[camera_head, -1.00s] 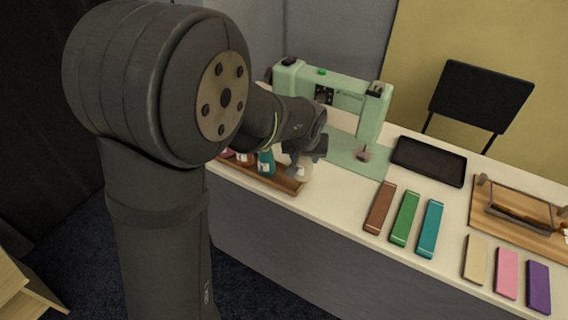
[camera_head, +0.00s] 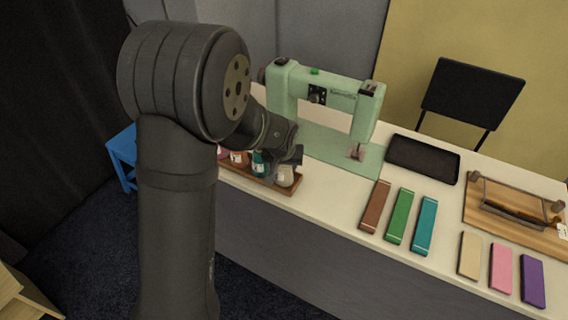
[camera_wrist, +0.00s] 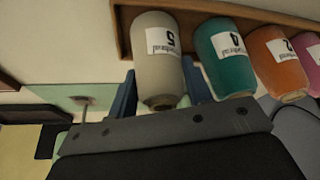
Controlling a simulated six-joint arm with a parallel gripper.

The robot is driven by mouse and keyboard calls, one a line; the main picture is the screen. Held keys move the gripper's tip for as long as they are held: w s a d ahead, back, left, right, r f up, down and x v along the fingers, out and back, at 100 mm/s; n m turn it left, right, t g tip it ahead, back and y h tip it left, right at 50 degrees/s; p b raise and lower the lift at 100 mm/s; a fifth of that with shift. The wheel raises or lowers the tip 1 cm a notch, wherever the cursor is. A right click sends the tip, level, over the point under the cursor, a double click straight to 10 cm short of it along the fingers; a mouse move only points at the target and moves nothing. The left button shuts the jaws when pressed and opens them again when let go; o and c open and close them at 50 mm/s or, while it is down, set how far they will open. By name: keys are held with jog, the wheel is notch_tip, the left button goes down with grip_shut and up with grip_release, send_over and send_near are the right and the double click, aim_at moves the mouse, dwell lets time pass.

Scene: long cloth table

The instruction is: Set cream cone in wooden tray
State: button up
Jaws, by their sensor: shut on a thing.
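The cream cone (camera_head: 285,176), labelled 5, is upright at the right end of the wooden tray (camera_head: 292,191). In the wrist view the cream cone (camera_wrist: 157,65) has its wide end against or just above the tray (camera_wrist: 124,35); I cannot tell if it rests fully. My gripper (camera_head: 290,160) is shut on the cone, with one finger on each side in the wrist view (camera_wrist: 158,85). A teal cone (camera_head: 259,163) labelled 4 stands beside it in the tray, and an orange cone (camera_wrist: 277,60) and a pink cone follow.
A green sewing machine (camera_head: 325,88) stands behind on a green mat. A black tray (camera_head: 423,158) and several coloured bars lie to the right. A wooden board (camera_head: 490,225) holds a tool. The table's front edge runs close to the wooden tray.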

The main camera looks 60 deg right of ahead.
jog(key=shift+f, duration=0.15)
jog(key=o, duration=1.1)
jog(key=v, duration=1.2)
jog(key=x, duration=1.1)
jog(key=shift+w+d+f, duration=0.1)
jog(key=shift+d+f, duration=0.1)
jog(key=shift+f, duration=0.1)
jog(key=shift+d+r, duration=0.1)
jog(key=shift+r, duration=0.85)
